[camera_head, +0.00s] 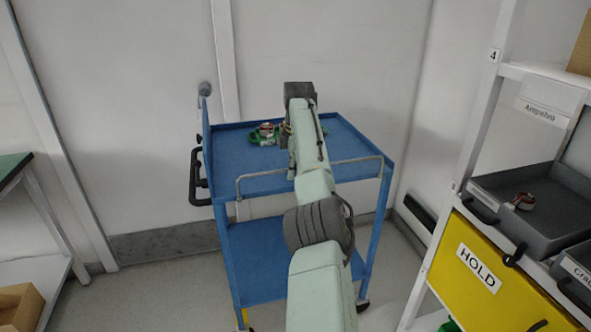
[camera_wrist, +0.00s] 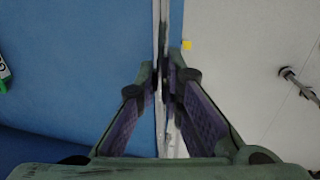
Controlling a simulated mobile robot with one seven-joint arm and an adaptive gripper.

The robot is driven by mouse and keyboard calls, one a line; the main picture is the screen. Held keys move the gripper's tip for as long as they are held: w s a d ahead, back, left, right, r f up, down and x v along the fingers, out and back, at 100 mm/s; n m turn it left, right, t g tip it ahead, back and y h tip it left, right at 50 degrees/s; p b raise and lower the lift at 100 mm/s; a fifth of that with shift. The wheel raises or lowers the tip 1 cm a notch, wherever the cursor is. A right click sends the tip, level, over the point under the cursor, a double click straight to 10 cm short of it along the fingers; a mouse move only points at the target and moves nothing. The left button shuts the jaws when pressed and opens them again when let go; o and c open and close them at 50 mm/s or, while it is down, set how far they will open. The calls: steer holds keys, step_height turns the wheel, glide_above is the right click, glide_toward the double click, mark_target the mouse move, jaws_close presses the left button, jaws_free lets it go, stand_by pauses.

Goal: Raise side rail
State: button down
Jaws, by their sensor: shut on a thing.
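The blue cart (camera_head: 230,158) stands in the middle of the head view. A thin grey rail (camera_head: 357,160) stands above its near edge, partly behind my arm. In the wrist view, a narrow metal side rail (camera_wrist: 162,22) runs along the edge of the blue cart top (camera_wrist: 80,60). My gripper (camera_wrist: 163,84) is shut on this rail, with one finger on each side of it. In the head view my arm reaches over the cart to its far side, and the fingers and the held rail are hidden there.
Green parts with a copper-coloured piece (camera_head: 265,133) lie on the cart top, left of my arm. A black push handle (camera_head: 197,178) is on the cart's left end. A rack with a yellow HOLD bin (camera_head: 500,290) and grey trays (camera_head: 500,192) stands at right. A wall is behind.

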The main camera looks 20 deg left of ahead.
stand_by(0.3)
steer(key=c, duration=1.7)
jaws_free()
steer(key=r, duration=0.4)
steer(key=s+r, duration=0.1)
steer(key=r, duration=0.2)
steer(key=d+r, duration=0.1)
steer(key=r, duration=0.3)
steer(key=shift+s+d+r, duration=0.1)
steer(key=shift+s+r, duration=0.25)
steer(key=shift+s, duration=0.05)
